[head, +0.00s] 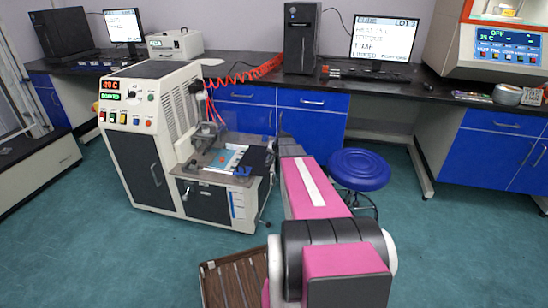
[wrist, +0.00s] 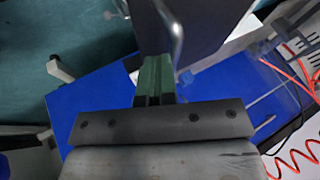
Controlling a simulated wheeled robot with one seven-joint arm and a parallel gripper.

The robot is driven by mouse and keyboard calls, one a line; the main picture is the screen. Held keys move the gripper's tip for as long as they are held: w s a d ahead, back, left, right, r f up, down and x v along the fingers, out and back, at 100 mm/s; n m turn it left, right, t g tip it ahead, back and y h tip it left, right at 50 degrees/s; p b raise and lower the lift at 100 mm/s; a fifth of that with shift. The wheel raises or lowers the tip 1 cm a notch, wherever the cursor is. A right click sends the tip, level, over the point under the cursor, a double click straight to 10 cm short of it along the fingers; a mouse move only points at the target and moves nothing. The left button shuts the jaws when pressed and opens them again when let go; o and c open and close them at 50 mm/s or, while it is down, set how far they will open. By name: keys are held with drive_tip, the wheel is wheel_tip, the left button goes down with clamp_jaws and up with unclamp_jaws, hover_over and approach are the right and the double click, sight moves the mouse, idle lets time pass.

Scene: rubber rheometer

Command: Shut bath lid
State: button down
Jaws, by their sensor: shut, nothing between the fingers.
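The white bath machine (head: 165,120) stands left of centre in the head view, with lit displays reading a minus temperature. Its low front deck (head: 215,158) carries a pale sheet with blue items. A dark panel (head: 256,160) stands at the deck's right end; it may be the bath lid, but I cannot tell its angle. In the wrist view, a dark panel (wrist: 212,22) and a bent metal bar (wrist: 176,30) are close to my gripper (wrist: 155,78). Its green fingers are shut with nothing between them. Contact with the bar is unclear. My arm hides the gripper in the head view.
A blue round stool (head: 358,169) stands right of my arm. Blue cabinets (head: 240,108) and a black bench (head: 235,66) run behind. A brown slatted surface (head: 228,281) is low in front. Red coiled tubing (head: 245,72) hangs by the machine. Green floor lies open on both sides.

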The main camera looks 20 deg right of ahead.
hover_over(245, 159)
drive_tip(key=shift+w+a, duration=0.1)
drive_tip(key=shift+a, duration=0.4)
drive_tip(key=shift+s+d+r, duration=0.15)
drive_tip(key=shift+s+d, duration=0.2)
drive_tip(key=shift+d, duration=0.1)
drive_tip(key=s+d, duration=0.1)
drive_tip(key=d+r, duration=0.1)
drive_tip(key=s+d, duration=0.1)
drive_tip(key=shift+s+r, duration=0.3)
drive_tip(key=shift+s, duration=0.05)
drive_tip(key=v, duration=0.9)
drive_tip(key=s+a+f+n+g, duration=0.1)
drive_tip(key=s+a+n+g, duration=0.1)
drive_tip(key=s, duration=0.9)
drive_tip(key=s+a+f+n+g+h, duration=0.1)
drive_tip(key=s+a, duration=0.4)
drive_tip(key=s, duration=0.7)
drive_tip(key=s+a+f+n+g+h, duration=0.1)
drive_tip(key=s+a+n+g, duration=0.1)
drive_tip(key=s, duration=0.9)
drive_tip(key=shift+s+a+f+n+g, duration=0.2)
drive_tip(key=shift+a+n+g, duration=0.2)
drive_tip(key=shift+a+g, duration=0.5)
